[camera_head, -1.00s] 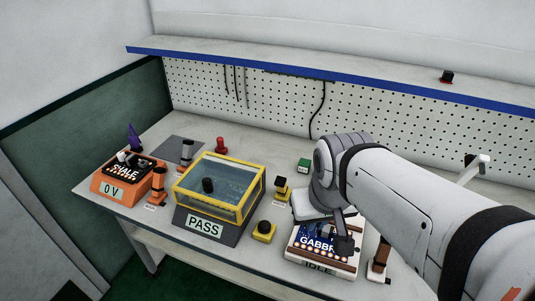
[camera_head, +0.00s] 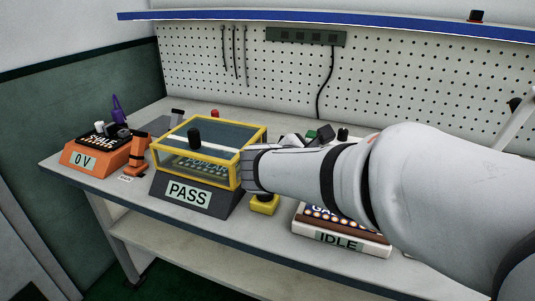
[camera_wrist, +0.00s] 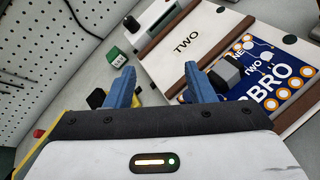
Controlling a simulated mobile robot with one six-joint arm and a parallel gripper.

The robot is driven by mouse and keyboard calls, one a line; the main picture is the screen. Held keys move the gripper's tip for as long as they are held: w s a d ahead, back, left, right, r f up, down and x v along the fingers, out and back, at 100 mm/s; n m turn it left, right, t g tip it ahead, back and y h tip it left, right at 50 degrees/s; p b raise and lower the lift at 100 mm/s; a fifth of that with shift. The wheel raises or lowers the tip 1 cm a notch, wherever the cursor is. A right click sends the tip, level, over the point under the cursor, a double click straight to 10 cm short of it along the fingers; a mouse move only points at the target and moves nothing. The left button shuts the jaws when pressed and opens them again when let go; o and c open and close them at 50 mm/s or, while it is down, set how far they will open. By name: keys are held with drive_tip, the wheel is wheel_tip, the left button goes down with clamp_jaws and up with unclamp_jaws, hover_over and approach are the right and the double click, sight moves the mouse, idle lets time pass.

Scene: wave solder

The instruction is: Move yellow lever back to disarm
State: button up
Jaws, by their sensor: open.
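My gripper (camera_wrist: 158,75) shows in the wrist view as two blue fingers, spread apart with nothing held between them. A small black knob (camera_wrist: 97,97) stands just left of the left finger, beside a yellow edge. It may be the yellow lever's knob, but I cannot be sure. In the head view my arm covers the spot where the yellow lever with the black knob stood, so the lever's tilt is hidden.
The board station marked IDLE (camera_head: 338,242) is partly under my arm. A green block (camera_wrist: 116,57) lies beyond the fingers. The orange 0 V unit (camera_head: 90,160) and an orange lever (camera_head: 138,155) stand at the left. The pegboard (camera_head: 270,80) closes the back.

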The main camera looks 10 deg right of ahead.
drive_tip(key=w+a+f+n+t+b, duration=0.4)
drive_tip(key=w+a+n+t+b, duration=0.2)
drive_tip(key=w+a+n+b, duration=0.25)
drive_tip(key=shift+n+y, duration=0.4)
drive_tip(key=shift+n, duration=0.05)
drive_tip(key=b+x, duration=0.1)
drive_tip(key=x, duration=0.5)
drive_tip(key=shift+w+d+r+b, duration=0.15)
drive_tip(key=shift+w+d+b, duration=0.15)
drive_tip(key=shift+b, duration=0.1)
drive_tip(key=shift+c, duration=0.3)
clamp_jaws()
